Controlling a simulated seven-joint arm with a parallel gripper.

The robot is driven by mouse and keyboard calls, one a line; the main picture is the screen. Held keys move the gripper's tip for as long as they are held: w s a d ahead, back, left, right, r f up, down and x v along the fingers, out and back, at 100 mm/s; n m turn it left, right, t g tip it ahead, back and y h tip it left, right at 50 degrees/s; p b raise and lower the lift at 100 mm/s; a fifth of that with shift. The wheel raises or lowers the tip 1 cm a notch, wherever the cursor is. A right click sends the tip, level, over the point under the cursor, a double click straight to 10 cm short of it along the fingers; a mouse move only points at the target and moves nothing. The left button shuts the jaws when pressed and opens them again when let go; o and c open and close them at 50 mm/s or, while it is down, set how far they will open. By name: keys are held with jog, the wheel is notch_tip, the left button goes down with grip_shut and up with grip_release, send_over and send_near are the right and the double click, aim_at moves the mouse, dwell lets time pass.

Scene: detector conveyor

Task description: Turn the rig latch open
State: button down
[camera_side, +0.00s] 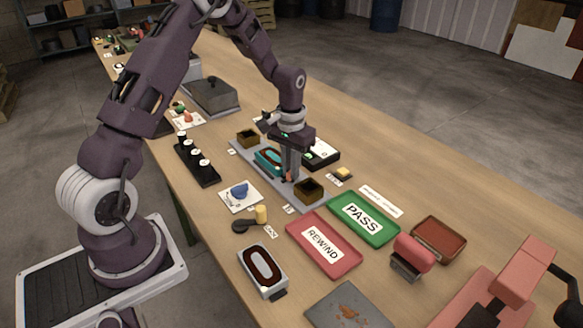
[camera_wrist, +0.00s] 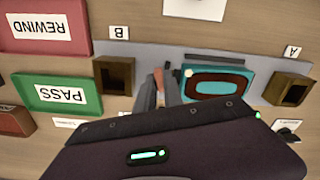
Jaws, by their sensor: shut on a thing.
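The rig is a long grey plate (camera_side: 240,150) with a brown open box at each end, labelled A (camera_wrist: 292,88) and B (camera_wrist: 115,73) in the wrist view. A teal cassette with a dark red loop (camera_wrist: 217,84) lies on the plate between them. My gripper (camera_side: 289,175) points down over the plate, between the cassette and the nearer brown box (camera_side: 309,190). Its fingers (camera_wrist: 160,88) are shut on a small orange-red piece (camera_wrist: 159,79), which looks like the rig latch. The fingers hide most of the latch, so its angle cannot be told.
A green PASS tray (camera_side: 363,219) and a red REWIND tray (camera_side: 324,246) lie close to the rig. A second cassette (camera_side: 262,270), a red stamp (camera_side: 412,254) and a black rack (camera_side: 197,163) stand around. The table's far right side is mostly clear.

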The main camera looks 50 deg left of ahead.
jog(key=shift+m, duration=1.7)
jog(key=c, duration=1.5)
grip_release()
jog(key=shift+o, duration=0.2)
jog(key=shift+r, duration=0.15)
notch_tip(320, 180, up, 6)
jog(key=shift+r, duration=0.45)
